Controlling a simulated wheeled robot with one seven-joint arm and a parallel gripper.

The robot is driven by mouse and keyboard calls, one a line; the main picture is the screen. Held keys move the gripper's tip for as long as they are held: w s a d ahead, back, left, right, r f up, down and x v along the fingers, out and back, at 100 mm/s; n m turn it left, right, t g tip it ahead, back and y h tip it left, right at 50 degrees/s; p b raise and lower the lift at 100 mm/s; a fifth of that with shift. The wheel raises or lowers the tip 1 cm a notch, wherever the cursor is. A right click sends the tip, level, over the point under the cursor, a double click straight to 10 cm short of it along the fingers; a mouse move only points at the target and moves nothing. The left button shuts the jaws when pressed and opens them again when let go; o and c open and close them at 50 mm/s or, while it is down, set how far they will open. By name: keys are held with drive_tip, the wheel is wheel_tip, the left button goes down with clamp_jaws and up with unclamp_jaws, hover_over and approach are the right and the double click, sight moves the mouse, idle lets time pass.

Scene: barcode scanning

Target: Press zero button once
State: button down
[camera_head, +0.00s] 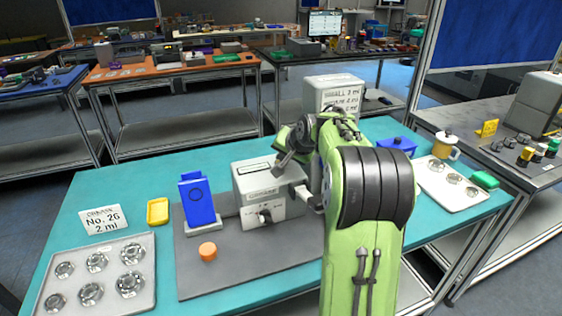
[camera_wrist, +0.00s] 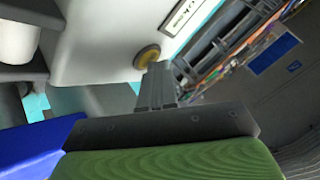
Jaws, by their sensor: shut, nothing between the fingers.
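A round amber button (camera_wrist: 147,54) sits on that white body. My gripper (camera_head: 279,163) is over the machine's upper right in the head view. In the wrist view my fingers (camera_wrist: 156,70) are shut and empty, with their tips at the lower edge of the button. I cannot tell whether they touch it. The button is not discernible in the head view.
A blue upright container (camera_head: 197,200), a yellow block (camera_head: 158,211) and an orange cap (camera_head: 208,251) are left of the machine. A tray of metal parts (camera_head: 146,249) is at far left. A white lettered box (camera_head: 331,93) stands behind my arm. The front mat is partly clear.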

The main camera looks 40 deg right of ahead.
drive_tip(key=shift+r+p, duration=0.8)
drive_tip(key=shift+r, duration=0.05)
wheel_tip(320, 180, up, 5)
drive_tip(key=p, duration=0.4)
idle(0.7)
